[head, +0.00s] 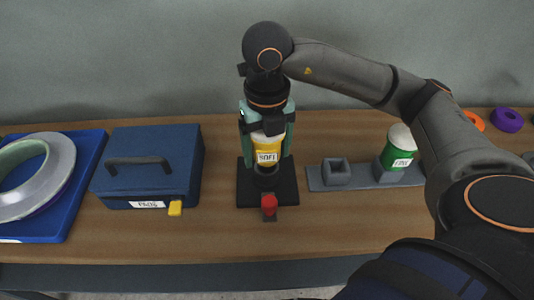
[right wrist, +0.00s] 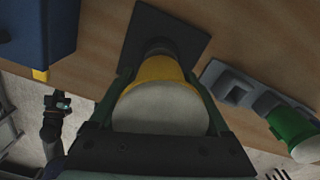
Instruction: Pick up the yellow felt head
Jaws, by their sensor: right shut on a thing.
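The yellow felt head (head: 264,148) has a pale top and a white label that seems to read SOFT. It stands upright between the green fingers of my right gripper (head: 266,135), which is shut on it from above. It also shows in the right wrist view (right wrist: 160,69), pale top towards the camera. Just below it is the dark socket (head: 265,176) of a black stand (head: 287,190); I cannot tell whether the head still touches it. A dark arm end with a small greenish tip, apparently my left gripper (right wrist: 62,103), shows small in the right wrist view; its jaws are unclear.
A red knob (head: 269,203) is at the stand's front. To the right, a grey rack (head: 315,180) holds a green head with a white top (head: 397,150). To the left are a blue box (head: 150,160) and a blue tray (head: 82,180) with a pale ring.

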